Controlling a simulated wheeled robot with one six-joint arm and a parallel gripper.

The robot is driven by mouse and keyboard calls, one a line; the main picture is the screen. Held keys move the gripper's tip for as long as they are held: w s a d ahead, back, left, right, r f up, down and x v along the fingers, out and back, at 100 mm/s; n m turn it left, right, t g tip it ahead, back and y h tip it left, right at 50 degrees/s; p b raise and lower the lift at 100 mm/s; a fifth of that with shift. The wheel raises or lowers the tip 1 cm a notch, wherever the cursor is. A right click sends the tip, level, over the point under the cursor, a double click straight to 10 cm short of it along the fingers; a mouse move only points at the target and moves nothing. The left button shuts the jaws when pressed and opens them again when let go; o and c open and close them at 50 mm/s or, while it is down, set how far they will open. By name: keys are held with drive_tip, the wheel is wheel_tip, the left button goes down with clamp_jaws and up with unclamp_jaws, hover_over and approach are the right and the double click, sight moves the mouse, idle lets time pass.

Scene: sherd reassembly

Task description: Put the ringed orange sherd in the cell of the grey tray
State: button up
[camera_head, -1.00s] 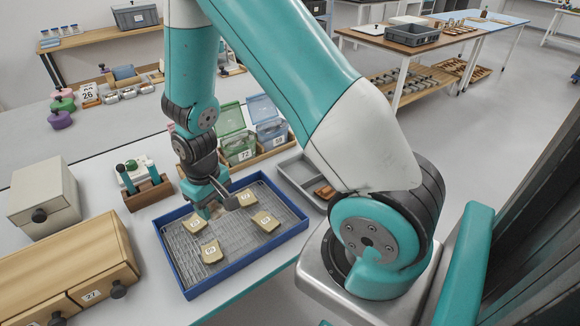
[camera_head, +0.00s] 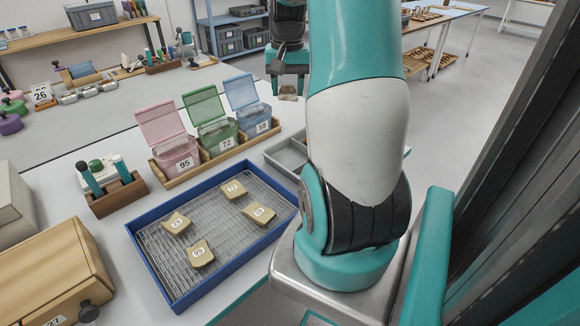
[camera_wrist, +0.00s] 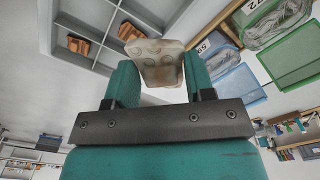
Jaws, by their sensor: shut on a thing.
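My gripper (camera_wrist: 158,67) is shut on a sherd (camera_wrist: 157,58) with round ring marks on its pale tan face. In the head view my gripper (camera_head: 287,75) is raised beyond the grey tray, with the sherd (camera_head: 288,97) hanging below it. The grey tray (camera_head: 277,152) lies on the table, partly hidden by my arm. In the wrist view the tray (camera_wrist: 47,28) is at the upper left, with two orange-brown sherds (camera_wrist: 78,45) in its cells. Other cells there look empty. The held sherd is apart from the tray and covers part of it.
A blue wire-floored tray (camera_head: 168,283) holds several tan labelled sherds (camera_head: 201,253). Open pink, green (camera_head: 217,135) and blue lidded boxes stand behind it, close to the grey tray. A wooden tool holder (camera_head: 118,195) and drawer box are at the left.

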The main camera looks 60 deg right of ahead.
sight(290, 161)
drive_tip(key=shift+s+d+f, duration=0.2)
drive_tip(key=shift+s+f, duration=0.1)
drive_tip(key=shift+f, duration=0.05)
wheel_tip(290, 161, down, 19)
drive_tip(key=shift+b, duration=1.05)
drive_tip(key=o, duration=0.9)
drive_tip(key=shift+f, duration=0.1)
